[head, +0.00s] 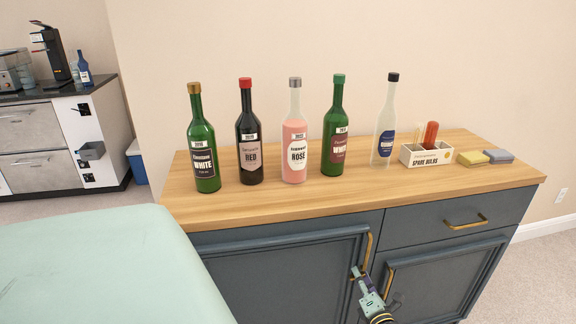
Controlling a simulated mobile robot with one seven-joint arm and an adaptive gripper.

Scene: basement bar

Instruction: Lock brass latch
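The blue-grey cabinet (290,270) has brass handles on its left door (368,250), right door (389,283) and drawer (466,222). My gripper (358,272) is in front of the left door, at the lower end of its vertical handle. A small bit of brass shows by the fingertips, but I cannot tell whether it is the latch or the handle's end. The gripper is small and partly overlaps the brass, so whether it touches it or is open is unclear. Both doors and the drawer look closed.
Several bottles stand on the wooden top (300,202). A white box (426,156) of spare bulbs, a yellow sponge (473,158) and a grey-blue one (499,155) are at the right. A pale green surface (100,270) fills the lower left.

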